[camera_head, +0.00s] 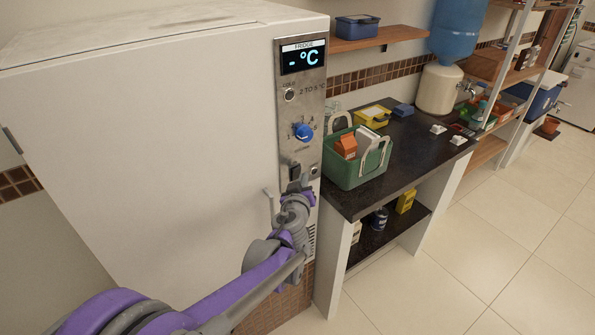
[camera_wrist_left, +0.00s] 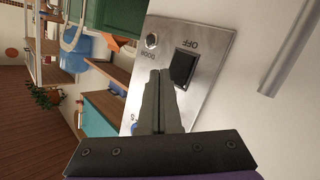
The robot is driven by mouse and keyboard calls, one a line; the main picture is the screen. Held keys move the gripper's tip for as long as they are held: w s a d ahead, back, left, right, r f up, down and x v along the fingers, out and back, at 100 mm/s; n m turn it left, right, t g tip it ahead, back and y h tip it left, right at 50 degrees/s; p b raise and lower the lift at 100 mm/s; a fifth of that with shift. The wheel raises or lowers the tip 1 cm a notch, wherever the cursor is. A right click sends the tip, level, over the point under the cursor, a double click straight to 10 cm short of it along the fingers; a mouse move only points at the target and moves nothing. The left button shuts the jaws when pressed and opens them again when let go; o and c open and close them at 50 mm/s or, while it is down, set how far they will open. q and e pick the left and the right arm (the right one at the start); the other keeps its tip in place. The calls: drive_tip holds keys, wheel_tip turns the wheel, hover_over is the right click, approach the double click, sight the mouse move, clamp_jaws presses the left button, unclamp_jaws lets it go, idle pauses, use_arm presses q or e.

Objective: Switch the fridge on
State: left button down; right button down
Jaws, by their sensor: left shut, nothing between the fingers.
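The white fridge (camera_head: 150,130) fills the left of the head view. Its steel control panel (camera_head: 313,110) has a display (camera_head: 303,57) reading "- °C" under "FRIDGE" and a blue knob (camera_head: 303,132). A black rocker switch (camera_head: 295,170) sits low on the panel; in the left wrist view the switch (camera_wrist_left: 184,68) is beside the word OFF. A round button (camera_wrist_left: 151,40) marked DOOR is near it. My left gripper (camera_head: 301,184) is shut and empty, with its fingertips (camera_wrist_left: 160,73) just beside the switch; I cannot tell whether they touch. My right gripper is not in view.
A bar handle (camera_head: 270,204) stands out from the fridge near my left gripper. A dark counter (camera_head: 425,150) with a green crate (camera_head: 345,176) adjoins the panel on the right. The tiled floor (camera_head: 480,250) at right is clear.

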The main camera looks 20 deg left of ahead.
use_arm(q)
drive_tip(key=shift+a, duration=0.1)
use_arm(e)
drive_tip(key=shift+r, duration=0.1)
use_arm(q)
drive_tip(key=shift+w+a, duration=0.25)
drive_tip(key=shift+w, duration=0.05)
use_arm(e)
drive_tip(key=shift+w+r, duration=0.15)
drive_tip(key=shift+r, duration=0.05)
use_arm(q)
drive_tip(key=shift+s+r, duration=0.1)
drive_tip(key=shift+w+a, duration=0.3)
idle(0.6)
drive_tip(key=shift+p, duration=0.3)
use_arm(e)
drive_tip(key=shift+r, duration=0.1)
use_arm(q)
drive_tip(key=shift+s+d+p, duration=0.45)
drive_tip(key=shift+d+p, duration=0.05)
drive_tip(key=shift+d, duration=0.15)
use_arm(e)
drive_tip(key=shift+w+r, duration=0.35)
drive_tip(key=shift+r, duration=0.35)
